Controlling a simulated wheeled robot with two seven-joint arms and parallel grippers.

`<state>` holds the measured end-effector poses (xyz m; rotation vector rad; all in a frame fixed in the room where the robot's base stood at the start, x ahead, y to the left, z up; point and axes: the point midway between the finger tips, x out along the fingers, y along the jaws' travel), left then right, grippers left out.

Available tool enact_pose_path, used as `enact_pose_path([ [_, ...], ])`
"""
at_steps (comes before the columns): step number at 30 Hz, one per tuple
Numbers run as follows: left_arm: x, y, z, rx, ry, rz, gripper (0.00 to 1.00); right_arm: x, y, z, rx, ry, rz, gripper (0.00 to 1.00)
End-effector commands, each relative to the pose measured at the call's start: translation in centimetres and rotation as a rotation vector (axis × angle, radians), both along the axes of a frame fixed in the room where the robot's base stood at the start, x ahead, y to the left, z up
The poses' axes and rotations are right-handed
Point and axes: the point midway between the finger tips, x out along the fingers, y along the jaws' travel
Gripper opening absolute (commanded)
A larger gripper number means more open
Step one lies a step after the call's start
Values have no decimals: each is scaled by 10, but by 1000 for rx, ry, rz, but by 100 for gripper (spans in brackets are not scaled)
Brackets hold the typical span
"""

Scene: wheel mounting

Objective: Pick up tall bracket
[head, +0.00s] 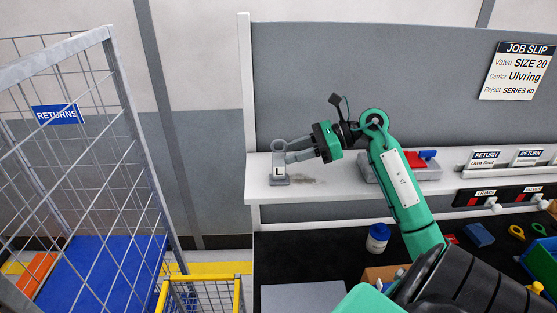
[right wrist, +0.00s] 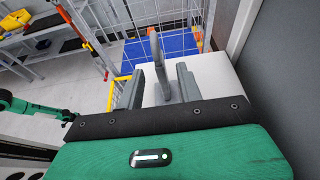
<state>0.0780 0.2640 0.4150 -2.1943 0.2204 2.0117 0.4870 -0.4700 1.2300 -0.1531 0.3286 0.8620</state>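A grey bracket (head: 279,179) with a flat base, a white tag marked L and a ring at its top stands upright at the left end of the white shelf. My right gripper (head: 290,152) reaches it from the right, with its fingers at the bracket's upper part. In the right wrist view the bracket (right wrist: 158,68) rises between the two fingers of my right gripper (right wrist: 161,84), with gaps visible on both sides. That gripper is open. A green arm with a dark end shows small at the left of the right wrist view; its finger state is unclear.
The white shelf (head: 330,190) has a grey tray (head: 431,172) with red and blue pieces to the right. A wire cage marked RETURNS (head: 57,115) stands left, with a yellow-rimmed basket (head: 205,281) below.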

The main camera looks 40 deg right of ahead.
Motion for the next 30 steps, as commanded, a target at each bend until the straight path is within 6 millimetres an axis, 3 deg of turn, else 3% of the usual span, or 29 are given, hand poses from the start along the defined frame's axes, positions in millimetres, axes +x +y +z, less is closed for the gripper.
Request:
enact_pose_path([
  [6,1,0,9,1,-1,0,56,8,10,-3,2,-1,0,36],
  [16,4,0,40,0,-5,0,56,31,35,-14,4,-1,0,36],
  [28,4,0,43,0,-5,0,56,38,43,-22,0,0,-1,36],
  [30,4,0,43,-1,-5,0,56,38,43,-22,0,0,-1,23],
])
